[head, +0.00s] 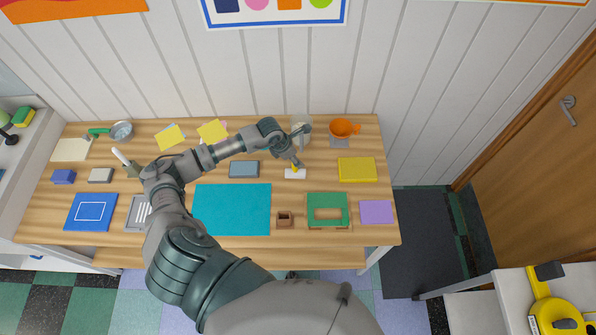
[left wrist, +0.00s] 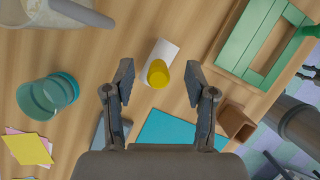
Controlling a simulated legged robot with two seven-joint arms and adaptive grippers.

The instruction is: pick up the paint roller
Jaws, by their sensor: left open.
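What looks like the paint roller, a white block-like head (head: 291,174) with a yellow upright handle (head: 296,167), rests on the wooden table right of centre. In the left wrist view the white part (left wrist: 166,50) lies under the round yellow handle (left wrist: 158,74). My left gripper (head: 299,148) is above it in the head view. In the left wrist view its open fingers (left wrist: 159,78) stand on either side of the yellow handle, with a gap on both sides. Nothing is held. My right gripper is not in view.
A clear container (head: 301,122) and an orange jug (head: 343,127) stand behind. A yellow mat (head: 358,170) lies to the right. A green frame (head: 342,201) and small brown box (head: 285,220) are in front. A teal mat (head: 235,212) and grey-blue block (head: 244,169) lie left.

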